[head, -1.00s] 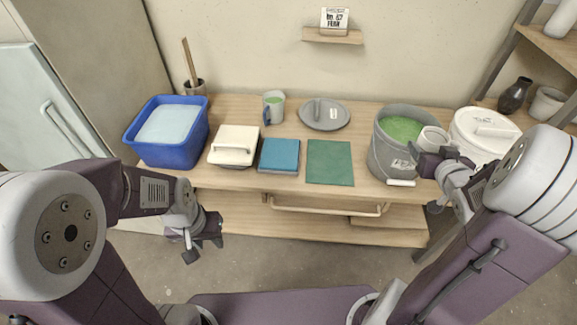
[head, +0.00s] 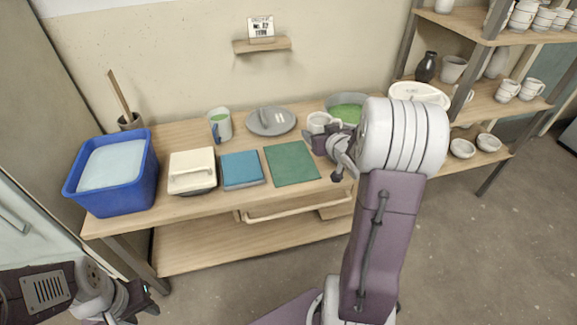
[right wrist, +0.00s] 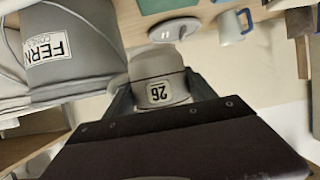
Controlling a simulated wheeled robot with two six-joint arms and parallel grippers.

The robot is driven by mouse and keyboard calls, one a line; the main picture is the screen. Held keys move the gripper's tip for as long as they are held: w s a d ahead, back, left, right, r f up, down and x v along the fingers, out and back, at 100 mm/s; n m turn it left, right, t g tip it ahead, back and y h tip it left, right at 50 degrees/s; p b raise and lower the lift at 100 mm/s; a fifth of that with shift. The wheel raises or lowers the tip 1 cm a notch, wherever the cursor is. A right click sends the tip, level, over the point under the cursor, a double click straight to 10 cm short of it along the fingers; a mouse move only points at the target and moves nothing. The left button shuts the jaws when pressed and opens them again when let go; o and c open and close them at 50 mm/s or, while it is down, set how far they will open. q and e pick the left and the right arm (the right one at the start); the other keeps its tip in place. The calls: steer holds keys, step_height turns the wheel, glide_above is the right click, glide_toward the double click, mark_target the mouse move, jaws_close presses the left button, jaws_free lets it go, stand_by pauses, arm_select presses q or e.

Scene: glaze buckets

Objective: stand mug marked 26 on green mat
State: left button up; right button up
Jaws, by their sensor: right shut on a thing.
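The white mug marked 26 (right wrist: 158,93) is between the fingers of my right gripper (right wrist: 160,98) in the right wrist view; its label appears upside down. In the head view the mug (head: 318,122) is held in the air at the left front of the grey bucket, beyond the green mat's far right corner. The green mat (head: 291,164) lies flat and bare on the table, right of a blue mat. My right arm hides part of the table's right end. My left gripper (head: 138,301) is low at the bottom left, away from the table, with its fingers apart and empty.
Grey bucket with green glaze (head: 349,112) stands right of the mat, partly behind my arm.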

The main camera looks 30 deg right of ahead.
steer(key=w+a+f+b, duration=0.2)
steer(key=w+f, duration=0.1)
steer(key=w, duration=0.3)
steer(key=w+a+f+b, duration=0.1)
steer(key=w+f+b, duration=0.15)
steer(key=w, duration=0.35)
steer(key=b, duration=0.2)
glide_above(291, 161)
step_height(291, 161, down, 6)
steer(key=shift+w+r, duration=0.1)
steer(key=shift+f, duration=0.35)
step_height(291, 161, down, 4)
steer(key=shift+r+b, duration=0.15)
steer(key=shift+b, duration=0.9)
steer(key=shift+r, duration=0.1)
